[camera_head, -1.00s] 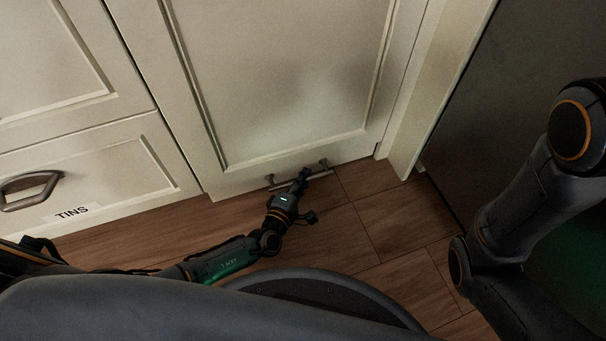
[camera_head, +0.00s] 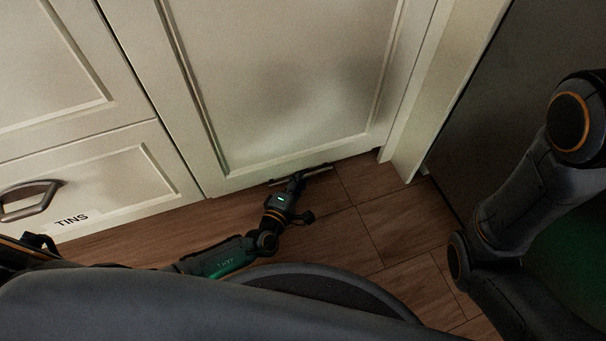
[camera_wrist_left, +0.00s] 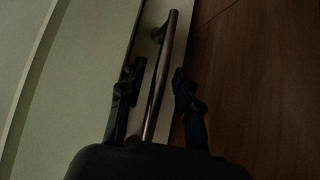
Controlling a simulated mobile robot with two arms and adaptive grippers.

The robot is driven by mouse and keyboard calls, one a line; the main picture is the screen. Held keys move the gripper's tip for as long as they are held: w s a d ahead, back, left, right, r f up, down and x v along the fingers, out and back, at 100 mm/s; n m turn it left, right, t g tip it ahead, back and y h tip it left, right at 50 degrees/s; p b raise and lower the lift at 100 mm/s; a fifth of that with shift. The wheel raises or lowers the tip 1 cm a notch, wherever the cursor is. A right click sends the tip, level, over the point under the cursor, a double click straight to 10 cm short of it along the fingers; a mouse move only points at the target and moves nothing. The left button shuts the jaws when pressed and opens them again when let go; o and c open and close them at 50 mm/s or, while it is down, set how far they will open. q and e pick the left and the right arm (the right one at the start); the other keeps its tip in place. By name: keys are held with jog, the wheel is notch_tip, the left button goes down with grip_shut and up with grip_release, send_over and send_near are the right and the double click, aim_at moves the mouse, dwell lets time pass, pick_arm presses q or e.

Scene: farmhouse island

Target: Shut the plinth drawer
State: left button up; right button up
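The plinth drawer is low at the floor under a tall cream cabinet door; in the head view its front is largely hidden below the door's lower edge. Its metal bar handle (camera_head: 318,170) shows just at that edge. In the left wrist view the handle (camera_wrist_left: 167,60) stands on the pale drawer front (camera_wrist_left: 149,16). My left gripper (camera_head: 297,177) is at the handle. In the left wrist view its fingers (camera_wrist_left: 156,88) are apart, one on each side of the bar, with a visible gap beside it. My right arm shows at the right, but its gripper is out of view.
The cream cabinet door (camera_head: 285,85) rises above the handle. A drawer labelled TINS (camera_head: 110,180) with a cup-shaped pull (camera_head: 28,200) is at the left. A dark grey panel (camera_head: 465,125) stands at the right. The wooden floor (camera_head: 385,225) is clear beside my left gripper.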

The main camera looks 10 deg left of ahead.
pick_arm(q)
jog(key=v, duration=0.6)
jog(key=shift+s, duration=0.15)
